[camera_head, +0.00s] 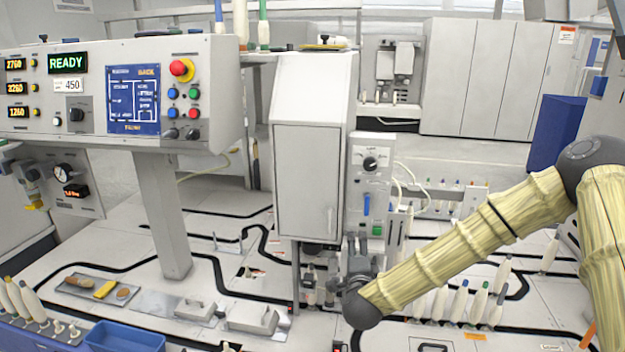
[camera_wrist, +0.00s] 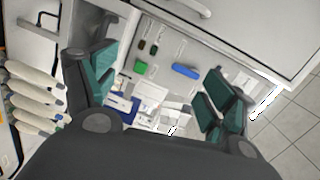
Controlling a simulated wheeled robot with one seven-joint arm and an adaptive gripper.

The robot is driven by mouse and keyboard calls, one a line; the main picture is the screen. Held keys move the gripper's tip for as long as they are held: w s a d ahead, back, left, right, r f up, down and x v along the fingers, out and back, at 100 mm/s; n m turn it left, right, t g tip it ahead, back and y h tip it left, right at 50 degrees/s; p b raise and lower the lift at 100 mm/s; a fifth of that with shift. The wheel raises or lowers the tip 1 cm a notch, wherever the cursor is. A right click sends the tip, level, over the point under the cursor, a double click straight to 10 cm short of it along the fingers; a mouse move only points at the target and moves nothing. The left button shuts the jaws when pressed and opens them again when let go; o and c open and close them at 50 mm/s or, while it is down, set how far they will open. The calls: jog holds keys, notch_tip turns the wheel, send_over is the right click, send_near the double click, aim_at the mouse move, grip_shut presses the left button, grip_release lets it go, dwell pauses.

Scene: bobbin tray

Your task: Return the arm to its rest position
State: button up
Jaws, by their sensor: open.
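My arm, in a pale yellow sleeve (camera_head: 465,240), reaches from the right side of the head view down to the left. Its dark wrist joint (camera_head: 360,305) is low in front of the grey machine cabinet. In the wrist view my gripper (camera_wrist: 160,82) is open, its green-padded fingers wide apart with nothing between them. Beyond the fingers is a control panel with a green button (camera_wrist: 140,67) and a blue handle (camera_wrist: 186,71). The same panel (camera_head: 369,165) stands just above the wrist in the head view. I cannot clearly separate the fingers from the machine there.
A console (camera_head: 125,90) reading READY stands on a post at left. White bobbins (camera_head: 460,300) stand in a row below my forearm; more (camera_wrist: 35,95) are at left in the wrist view. A blue bin (camera_head: 125,337) is at lower left. Small metal blocks (camera_head: 253,318) lie near the cabinet.

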jog(key=s+a+f+n+g+y, duration=0.25)
jog(key=s+f+n+g, duration=0.2)
jog(key=s+f, duration=0.75)
jog(key=s+a+f+n+g+y, duration=0.25)
jog(key=s+f+n, duration=0.5)
jog(key=f, duration=0.65)
jog(key=s+d+f+n+g+h, duration=0.1)
jog(key=s+d+f+n+g, duration=0.15)
jog(key=s, duration=0.85)
jog(key=s+d+f+n+g, duration=0.2)
jog(key=s+d+f+g, duration=0.15)
jog(key=s, duration=0.65)
jog(key=s+d+f+n+g+h, duration=0.1)
jog(key=s+d+f+n+g, duration=0.2)
jog(key=s, duration=0.8)
notch_tip(320, 180, up, 11)
jog(key=w+m+p, duration=0.1)
jog(key=p, duration=1.1)
jog(key=shift+a+r+g, duration=0.2)
jog(key=shift+a+g, duration=0.1)
jog(key=shift+a, duration=0.05)
